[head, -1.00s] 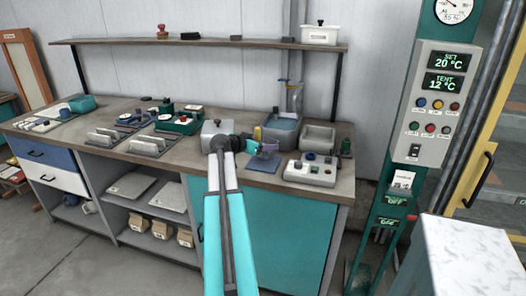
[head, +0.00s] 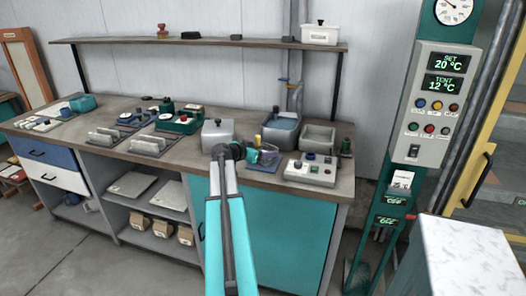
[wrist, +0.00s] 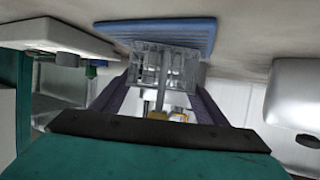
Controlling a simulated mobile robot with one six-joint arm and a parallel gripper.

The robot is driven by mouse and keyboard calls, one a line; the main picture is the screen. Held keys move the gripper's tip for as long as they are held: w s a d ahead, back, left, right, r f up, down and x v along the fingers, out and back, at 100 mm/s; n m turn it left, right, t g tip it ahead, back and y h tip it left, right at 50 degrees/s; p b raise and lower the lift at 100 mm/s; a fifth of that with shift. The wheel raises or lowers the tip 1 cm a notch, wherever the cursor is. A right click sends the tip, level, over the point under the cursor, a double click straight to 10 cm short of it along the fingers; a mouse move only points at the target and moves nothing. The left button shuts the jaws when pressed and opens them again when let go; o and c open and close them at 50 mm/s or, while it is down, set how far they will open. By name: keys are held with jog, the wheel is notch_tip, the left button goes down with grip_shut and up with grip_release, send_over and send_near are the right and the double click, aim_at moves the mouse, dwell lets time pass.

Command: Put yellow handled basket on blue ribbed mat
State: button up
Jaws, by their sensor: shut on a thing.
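The clear wire-like basket (wrist: 165,66) has a yellow handle (wrist: 180,117) and sits between my gripper's two purple fingers in the wrist view. My gripper (wrist: 164,88) is shut on it. The blue ribbed mat (wrist: 150,29) lies just beyond the basket, which overlaps the mat's near edge in that view. In the head view, my gripper (head: 267,154) is low over the bench's front right part, with the blue mat (head: 262,166) partly hidden beneath it. I cannot tell whether the basket touches the mat.
A grey lidded box (head: 218,136) stands left of my gripper. A control box with knobs (head: 310,171) stands close on the right. A bath with blue liquid (head: 281,127) and an empty grey tray (head: 318,137) are behind. The bench's front edge is close.

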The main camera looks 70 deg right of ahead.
jog(key=shift+f, duration=0.15)
jog(key=o, duration=1.1)
jog(key=b+v, duration=0.2)
jog(key=v, duration=1)
jog(key=shift+a, duration=0.1)
